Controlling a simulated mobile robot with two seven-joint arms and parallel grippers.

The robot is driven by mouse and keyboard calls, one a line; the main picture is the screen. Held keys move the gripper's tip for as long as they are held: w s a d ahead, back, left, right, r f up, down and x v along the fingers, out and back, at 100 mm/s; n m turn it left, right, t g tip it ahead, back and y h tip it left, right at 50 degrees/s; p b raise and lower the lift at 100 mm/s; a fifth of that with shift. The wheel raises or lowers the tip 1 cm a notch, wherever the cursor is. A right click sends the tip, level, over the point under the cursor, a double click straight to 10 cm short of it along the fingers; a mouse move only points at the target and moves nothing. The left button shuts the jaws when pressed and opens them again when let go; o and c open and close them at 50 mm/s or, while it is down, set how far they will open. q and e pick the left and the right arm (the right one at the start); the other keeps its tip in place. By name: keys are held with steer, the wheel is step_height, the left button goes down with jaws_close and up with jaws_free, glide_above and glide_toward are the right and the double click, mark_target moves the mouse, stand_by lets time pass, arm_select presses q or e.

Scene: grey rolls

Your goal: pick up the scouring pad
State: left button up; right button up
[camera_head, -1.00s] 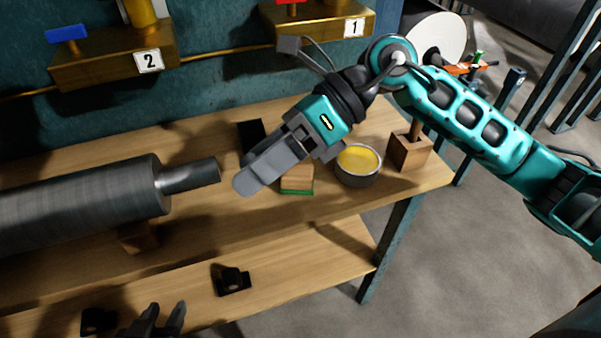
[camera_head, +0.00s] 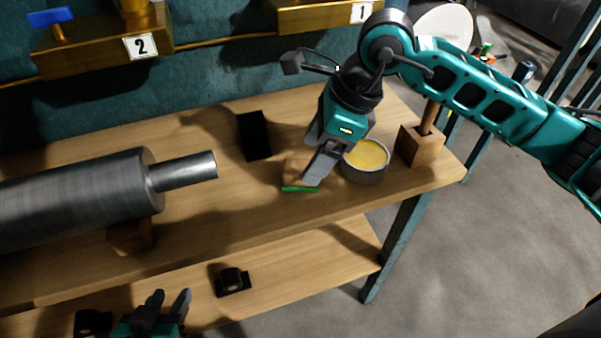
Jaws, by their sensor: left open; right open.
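The scouring pad (camera_head: 295,174) is a small tan block with a green underside, lying on the wooden bench beside the round tin. My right gripper (camera_head: 312,178) points down over the pad and its fingers hide the pad's right part. The gripper is open; I cannot tell whether the fingers straddle or touch the pad. My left gripper (camera_head: 166,302) is open and empty at the bottom edge of the view, low in front of the lower shelf.
A tin with yellow contents (camera_head: 366,159) stands close to the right gripper. A wooden block with a handle (camera_head: 420,143) is at the bench's right end. A grey roll (camera_head: 75,197) with a shaft lies left. A black pad (camera_head: 254,136) lies behind.

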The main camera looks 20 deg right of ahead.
mark_target(303, 166)
steer(key=x, duration=0.5)
steer(key=shift+w+a, duration=0.1)
arm_select(q)
steer(key=shift+f, duration=0.35)
arm_select(e)
steer(key=shift+c, duration=0.3)
steer(key=c, duration=1.2)
arm_select(q)
steer(key=shift+s+a+r+p, duration=0.2)
steer(key=shift+r+p, duration=0.25)
steer(key=shift+p, duration=0.15)
steer(key=shift+s+a+r+p, duration=0.15)
steer(key=shift+r+p, duration=0.25)
steer(key=shift+p, duration=0.2)
arm_select(e)
step_height(303, 166, up, 20)
steer(key=shift+r, duration=0.1)
